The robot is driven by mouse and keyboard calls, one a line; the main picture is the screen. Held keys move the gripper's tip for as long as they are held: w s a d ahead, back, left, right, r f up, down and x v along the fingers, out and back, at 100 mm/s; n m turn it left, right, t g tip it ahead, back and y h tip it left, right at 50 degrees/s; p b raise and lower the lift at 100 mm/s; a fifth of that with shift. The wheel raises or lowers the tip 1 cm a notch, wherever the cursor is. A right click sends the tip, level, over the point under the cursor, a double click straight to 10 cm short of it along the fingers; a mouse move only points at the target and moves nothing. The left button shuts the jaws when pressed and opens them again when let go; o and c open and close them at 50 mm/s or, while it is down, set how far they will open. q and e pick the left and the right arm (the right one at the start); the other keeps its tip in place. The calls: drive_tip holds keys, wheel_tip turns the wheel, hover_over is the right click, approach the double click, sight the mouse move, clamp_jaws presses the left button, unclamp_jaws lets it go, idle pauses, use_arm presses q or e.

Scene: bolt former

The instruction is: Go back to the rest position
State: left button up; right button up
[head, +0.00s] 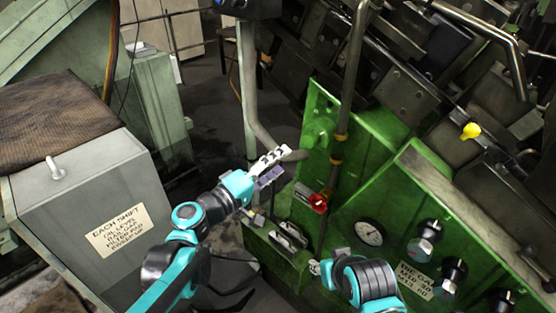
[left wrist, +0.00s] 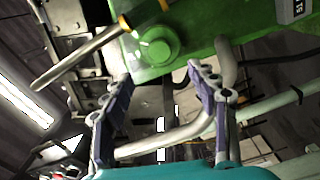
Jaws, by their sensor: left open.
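My left arm reaches in from the lower left of the head view. My left gripper (head: 270,168) is in front of the green machine, close to a bent grey pipe as seen in the picture. In the left wrist view my left gripper (left wrist: 160,78) has its two purple-grey fingers spread apart with nothing held between them. The bent pipe (left wrist: 185,136) shows behind the fingers; I cannot tell how far off it is.
The green machine (head: 455,215) with a red knob (head: 318,203), a round gauge (head: 369,232) and several black knobs fills the right side. A grey cabinet (head: 90,200) with a sign stands at left. Dark floor (head: 212,110) shows between them.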

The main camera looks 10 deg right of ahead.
use_arm(q)
drive_tip(key=s+a+f+m+g+y+b, duration=0.1)
drive_tip(key=s+a+f+y+b, duration=0.2)
drive_tip(key=s+a+f, duration=0.3)
drive_tip(key=s+a+f+m+g+y+b, duration=0.1)
drive_tip(key=s+a+f+m+y+b, duration=0.1)
drive_tip(key=s+a+f+y, duration=0.4)
drive_tip(key=s+a+f+m+g+y+b, duration=0.1)
drive_tip(key=s+a+f+y, duration=0.4)
drive_tip(key=a+f, duration=0.9)
drive_tip(key=s+g+b, duration=0.1)
drive_tip(key=b, duration=0.1)
drive_tip(key=shift+s+a+b, duration=0.15)
drive_tip(key=shift+s+b, duration=0.1)
drive_tip(key=shift+b, duration=0.1)
